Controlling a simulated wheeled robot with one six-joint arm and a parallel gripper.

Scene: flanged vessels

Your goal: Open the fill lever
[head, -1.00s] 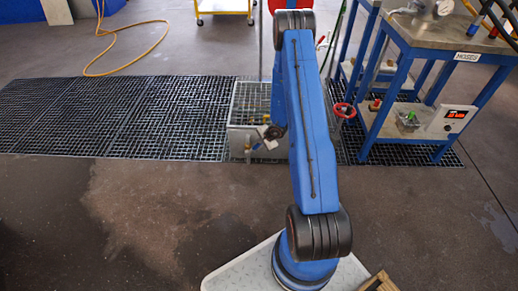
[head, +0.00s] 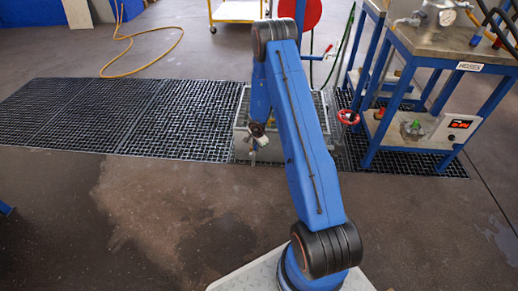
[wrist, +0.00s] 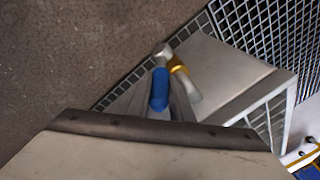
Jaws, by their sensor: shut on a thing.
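A blue lever handle (wrist: 159,90), which looks like the fill lever, sits on a small valve with a brass-coloured collar (wrist: 178,64) and a pale metal body in the wrist view. My gripper (wrist: 160,100) is shut on this handle, with its fingers on either side. The valve is at the wall of a grey metal box (wrist: 222,66). In the head view my gripper (head: 258,143) is low at the box's front left. The handle itself is too small to make out there.
The box (head: 290,151) stands on dark floor grating (head: 130,115). A red handwheel (head: 348,116) is right of it. A yellow hose (head: 145,37) lies behind.

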